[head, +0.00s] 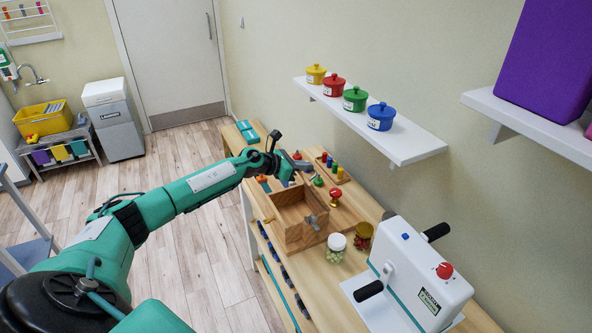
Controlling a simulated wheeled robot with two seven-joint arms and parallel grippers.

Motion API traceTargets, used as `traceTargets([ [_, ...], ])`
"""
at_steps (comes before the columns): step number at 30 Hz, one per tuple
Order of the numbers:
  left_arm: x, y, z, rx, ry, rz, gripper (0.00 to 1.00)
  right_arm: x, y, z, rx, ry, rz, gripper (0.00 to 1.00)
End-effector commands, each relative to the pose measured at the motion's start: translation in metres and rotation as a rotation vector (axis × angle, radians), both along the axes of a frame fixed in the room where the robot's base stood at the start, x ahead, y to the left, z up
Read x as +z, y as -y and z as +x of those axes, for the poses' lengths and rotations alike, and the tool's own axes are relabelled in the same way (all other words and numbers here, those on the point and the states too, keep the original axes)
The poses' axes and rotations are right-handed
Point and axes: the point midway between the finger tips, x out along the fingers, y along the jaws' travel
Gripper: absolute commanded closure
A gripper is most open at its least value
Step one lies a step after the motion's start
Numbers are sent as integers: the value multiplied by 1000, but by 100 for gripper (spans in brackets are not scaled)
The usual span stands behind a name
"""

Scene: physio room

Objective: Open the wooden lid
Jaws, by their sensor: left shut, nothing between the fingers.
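A small wooden box (298,232) stands on the wooden bench in the head view. A grey metal piece (312,221) shows at its right side. Its upper part shows wooden panels and edges, but at this size I cannot tell how far the lid is raised. My left gripper (298,162) is beyond and above the far side of the box, shut and empty. It appears apart from the box, though my wrist covers part of the area behind it. My right gripper is out of view.
Two jars (336,246) and a white machine with black handles (425,275) stand near the box. A red knob piece (336,196) and a peg board (333,168) lie beyond it. A wall shelf (410,146) with coloured pots hangs to the right.

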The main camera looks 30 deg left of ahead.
Motion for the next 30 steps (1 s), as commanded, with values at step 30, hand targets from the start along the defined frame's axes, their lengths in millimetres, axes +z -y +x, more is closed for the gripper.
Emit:
traceTargets([
  [30, 10, 28, 49, 0, -94, 59, 100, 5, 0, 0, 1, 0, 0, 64],
])
